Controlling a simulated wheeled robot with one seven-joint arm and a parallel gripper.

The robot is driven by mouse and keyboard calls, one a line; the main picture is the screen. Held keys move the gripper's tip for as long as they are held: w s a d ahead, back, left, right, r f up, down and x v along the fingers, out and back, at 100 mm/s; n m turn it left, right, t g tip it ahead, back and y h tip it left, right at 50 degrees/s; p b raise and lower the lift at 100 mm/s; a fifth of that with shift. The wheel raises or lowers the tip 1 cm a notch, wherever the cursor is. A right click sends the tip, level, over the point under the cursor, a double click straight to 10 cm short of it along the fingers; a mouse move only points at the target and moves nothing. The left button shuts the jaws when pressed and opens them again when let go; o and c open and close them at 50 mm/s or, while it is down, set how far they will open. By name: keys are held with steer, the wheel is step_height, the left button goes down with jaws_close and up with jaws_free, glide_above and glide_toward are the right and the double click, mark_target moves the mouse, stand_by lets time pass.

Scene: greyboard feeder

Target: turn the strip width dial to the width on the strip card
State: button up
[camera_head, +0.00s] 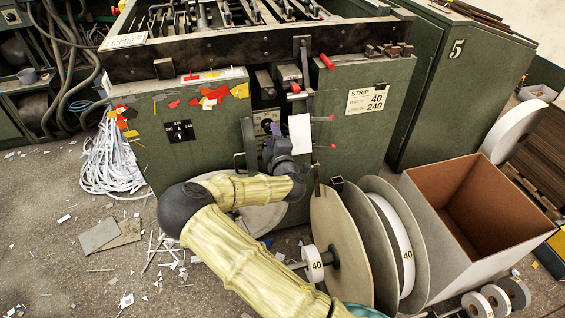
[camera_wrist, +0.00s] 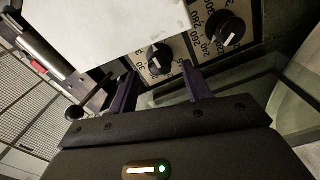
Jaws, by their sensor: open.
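The strip card (camera_head: 368,99) on the green cabinet reads width 40 and length 240 in the head view. In the wrist view, a black dial knob (camera_wrist: 160,59) sits on a pale scale plate, with a 30 legible beside it. A second knob (camera_wrist: 229,28) to its right has larger numbers around it, such as 240 and 260. My gripper (camera_wrist: 159,73) is open, its two purple fingers on either side below the left knob, apparently not touching it. In the head view my gripper (camera_head: 277,148) is at the cabinet front, and the knobs are too small to read.
A white sheet (camera_wrist: 95,30) hangs close beside the left knob. Red-knobbed levers (camera_head: 327,62) stick out of the machine front. A black plate with a dial (camera_head: 180,131) is farther left. Large reels (camera_head: 340,235) and an open box (camera_head: 432,215) stand at the lower right.

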steer(key=s+d+p, duration=0.1)
steer(key=s+d, duration=0.2)
steer(key=s, duration=1.2)
steer(key=shift+s+p, duration=0.25)
steer(key=shift+p, duration=0.15)
